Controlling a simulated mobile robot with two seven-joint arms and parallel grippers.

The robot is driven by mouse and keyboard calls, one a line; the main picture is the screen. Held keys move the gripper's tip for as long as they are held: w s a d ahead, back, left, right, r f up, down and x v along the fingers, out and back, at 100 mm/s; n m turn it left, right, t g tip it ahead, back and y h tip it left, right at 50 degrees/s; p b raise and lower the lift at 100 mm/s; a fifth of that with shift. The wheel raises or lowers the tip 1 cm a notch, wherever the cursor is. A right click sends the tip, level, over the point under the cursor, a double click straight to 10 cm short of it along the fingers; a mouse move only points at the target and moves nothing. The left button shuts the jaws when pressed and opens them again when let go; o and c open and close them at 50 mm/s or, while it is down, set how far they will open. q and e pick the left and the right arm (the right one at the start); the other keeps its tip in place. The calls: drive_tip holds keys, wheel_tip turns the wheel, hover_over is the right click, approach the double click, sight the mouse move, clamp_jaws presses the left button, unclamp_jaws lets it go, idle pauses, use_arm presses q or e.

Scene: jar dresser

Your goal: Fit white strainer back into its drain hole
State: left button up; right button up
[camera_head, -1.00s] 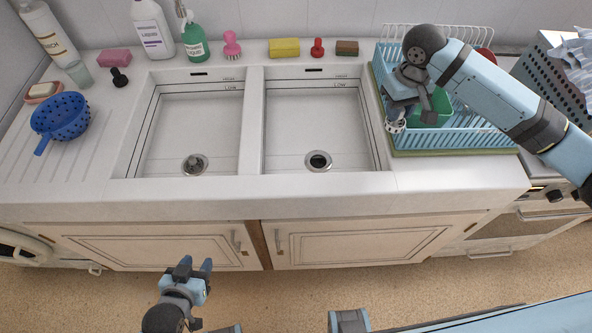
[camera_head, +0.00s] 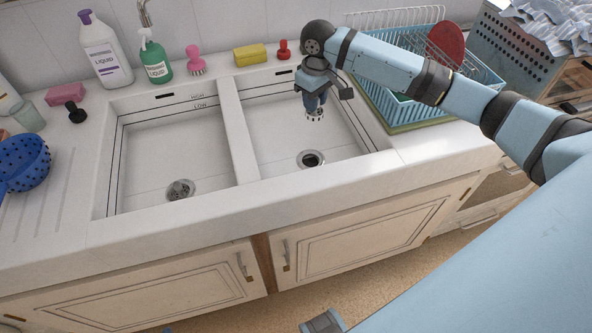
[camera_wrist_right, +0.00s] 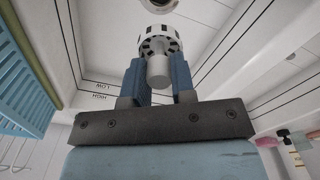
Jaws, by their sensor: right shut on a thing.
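The white strainer (camera_head: 315,115) hangs below my right gripper (camera_head: 314,103), over the right basin. In the right wrist view, the two blue fingers of my right gripper (camera_wrist_right: 158,72) are shut on the grey knob of the strainer (camera_wrist_right: 160,40), whose slotted white rim faces away from me. The open drain hole (camera_head: 311,159) lies in the right basin's floor, below the strainer in the head view. The drain hole also shows partly at the top edge of the right wrist view (camera_wrist_right: 158,4). The strainer is apart from it.
The left basin's drain (camera_head: 180,190) appears to have a strainer in it. A divider (camera_head: 237,135) separates the basins. A blue dish rack (camera_head: 400,110) stands to the right. Bottles, sponges and a pink brush (camera_head: 195,62) line the back; a blue colander (camera_head: 22,162) sits at left.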

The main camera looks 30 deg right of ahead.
drive_tip(key=shift+w+f, duration=0.1)
drive_tip(key=shift+f, duration=0.2)
wheel_tip(320, 180, down, 19)
drive_tip(key=shift+f+b, duration=0.1)
drive_tip(key=shift+b, duration=0.6)
drive_tip(key=shift+f, duration=0.2)
drive_tip(key=shift+f, duration=0.15)
drive_tip(key=o, duration=0.9)
wheel_tip(320, 180, up, 12)
drive_tip(key=shift+r+p, duration=0.2)
drive_tip(key=shift+p, duration=0.25)
